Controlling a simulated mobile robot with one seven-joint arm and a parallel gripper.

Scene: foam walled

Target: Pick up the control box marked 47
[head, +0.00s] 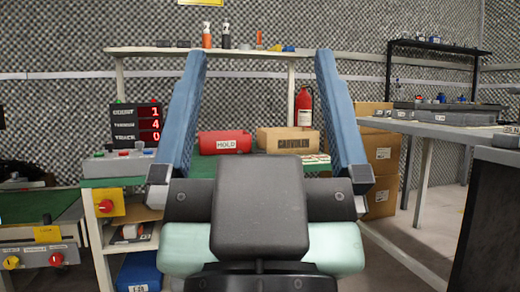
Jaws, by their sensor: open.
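I cannot read the number 47 on anything. A grey control box (118,163) with coloured buttons sits on the left end of the green-topped bench; any mark on it is not legible. Another grey box (508,135) with a label stands on the right-hand table, partly cut by the picture edge; its label is too small to read. My gripper (261,60) reaches forward in the middle of the head view, its two blue fingers wide apart. It is open, with nothing held between the fingers. The gripper and its dark body hide much of the bench.
A red case (224,142) marked HOLD and a cardboard box (287,141) stand on the bench. A display (136,123) stands behind the grey box. The right table (440,130) carries several grey items. Floor (400,243) shows at right.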

